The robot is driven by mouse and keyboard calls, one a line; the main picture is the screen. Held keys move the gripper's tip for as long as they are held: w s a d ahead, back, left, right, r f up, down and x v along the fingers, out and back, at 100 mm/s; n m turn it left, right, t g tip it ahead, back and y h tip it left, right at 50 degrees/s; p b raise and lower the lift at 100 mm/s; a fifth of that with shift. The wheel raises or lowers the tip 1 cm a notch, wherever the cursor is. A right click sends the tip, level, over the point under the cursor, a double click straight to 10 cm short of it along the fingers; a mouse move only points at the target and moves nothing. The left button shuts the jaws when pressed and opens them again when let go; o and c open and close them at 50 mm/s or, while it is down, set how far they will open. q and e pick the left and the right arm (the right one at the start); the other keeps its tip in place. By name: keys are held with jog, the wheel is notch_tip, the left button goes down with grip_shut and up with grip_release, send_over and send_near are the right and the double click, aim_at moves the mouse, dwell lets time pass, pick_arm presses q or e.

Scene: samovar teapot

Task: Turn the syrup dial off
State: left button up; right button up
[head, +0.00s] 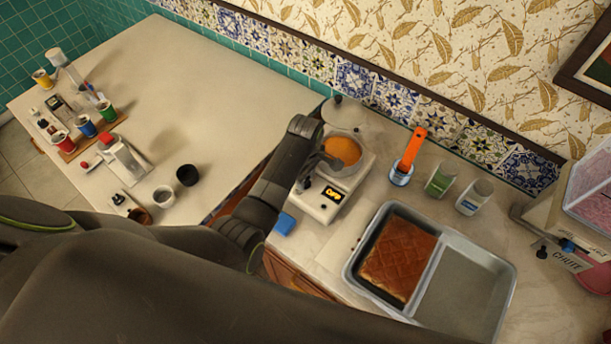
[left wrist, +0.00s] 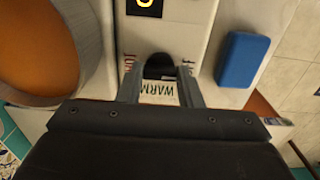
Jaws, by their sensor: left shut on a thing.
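The syrup warmer (head: 313,205) is a white box with a round metal pot of orange syrup (head: 342,150) and a lit orange display (head: 333,194). In the left wrist view, the dark dial (left wrist: 159,67) is on the warmer's top, between the pot (left wrist: 38,45) and a blue sponge. Printed labels surround it: HOT at left, WARM below, OFF at right, partly covered by the fingers. My left gripper (left wrist: 160,84) is shut on the dial, one finger on each side. The dial's pointer cannot be made out. My right gripper is not in view.
The blue sponge (head: 284,223) lies beside the warmer. An orange-handled tool (head: 414,147), a green container (head: 440,180) and a pale jar (head: 474,197) stand to the right. A metal tray (head: 505,275) holds a brown cake. The left table's (head: 215,85) far part is clear.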

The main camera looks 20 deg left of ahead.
pick_arm(q)
jog(key=shift+w+a+r, duration=0.1)
jog(key=o, duration=1)
